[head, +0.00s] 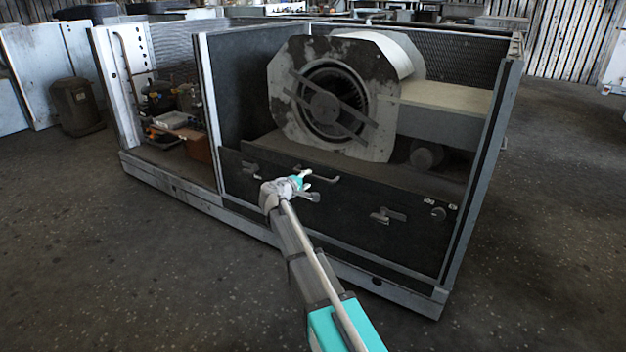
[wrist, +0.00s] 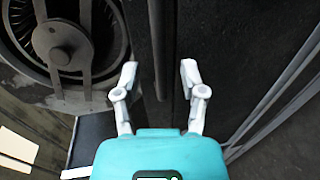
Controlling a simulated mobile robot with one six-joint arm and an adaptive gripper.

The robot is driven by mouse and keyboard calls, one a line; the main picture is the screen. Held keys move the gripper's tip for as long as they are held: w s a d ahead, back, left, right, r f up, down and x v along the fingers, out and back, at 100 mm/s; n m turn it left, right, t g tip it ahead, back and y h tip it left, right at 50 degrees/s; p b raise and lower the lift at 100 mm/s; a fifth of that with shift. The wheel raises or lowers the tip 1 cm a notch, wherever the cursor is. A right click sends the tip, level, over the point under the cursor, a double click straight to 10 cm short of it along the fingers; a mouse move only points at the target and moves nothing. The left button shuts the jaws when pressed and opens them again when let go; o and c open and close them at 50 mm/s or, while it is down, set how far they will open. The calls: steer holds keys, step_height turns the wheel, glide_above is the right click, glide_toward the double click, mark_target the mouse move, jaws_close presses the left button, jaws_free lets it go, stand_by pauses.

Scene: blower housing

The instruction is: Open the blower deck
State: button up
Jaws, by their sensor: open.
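The blower deck appears as a low, dark front panel (head: 345,218) below the blower in the head view. My gripper (head: 302,181) is in front of the panel's upper left, close to the handle. In the wrist view my gripper (wrist: 159,72) has its fingers apart, with a dark upright bar or edge (wrist: 157,45) between them. I cannot tell whether the fingers touch it.
The round blower (head: 325,100) sits in its housing behind the panel. An open bay (head: 175,115) with pipes and parts is at left. A frame post (head: 485,165) stands at right. The concrete floor (head: 130,265) in front is clear. A dark bin (head: 76,105) stands far left.

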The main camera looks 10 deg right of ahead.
mark_target(312, 177)
steer(key=shift+b+x, duration=0.3)
steer(key=shift+x, duration=1.85)
jaws_close()
